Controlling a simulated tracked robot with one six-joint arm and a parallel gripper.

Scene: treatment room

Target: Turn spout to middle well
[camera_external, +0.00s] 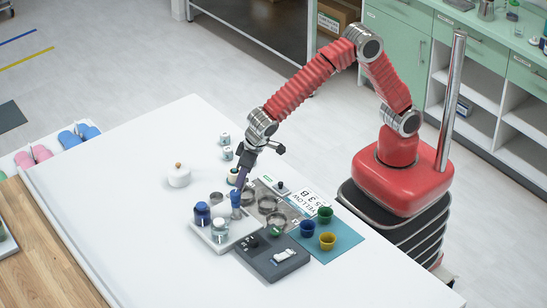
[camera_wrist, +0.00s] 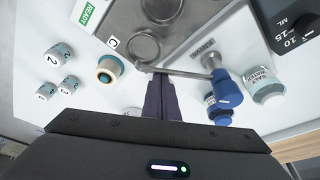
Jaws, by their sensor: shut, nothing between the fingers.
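The spout (camera_wrist: 185,73) is a thin grey rod in the wrist view, running left from a blue tap (camera_wrist: 228,88). Its free end lies at the near edge of the ring-shaped well marked C (camera_wrist: 142,47). A middle well (camera_external: 267,204) stands in the row on the steel plate; another ring (camera_wrist: 160,8) is cut by the wrist view's top edge. My gripper (camera_wrist: 161,80) has its dark fingers together, just on the near side of the spout; I cannot tell whether they touch it. In the external view my gripper (camera_external: 241,182) points down beside the tap, where the spout is mostly hidden.
A tray holds a blue jar (camera_external: 202,213) and a salt water jar (camera_external: 219,231) close by. A dark control box (camera_external: 273,254) stands in front of the wells. Green (camera_external: 325,215), blue (camera_external: 307,228) and yellow (camera_external: 327,241) cups are at right.

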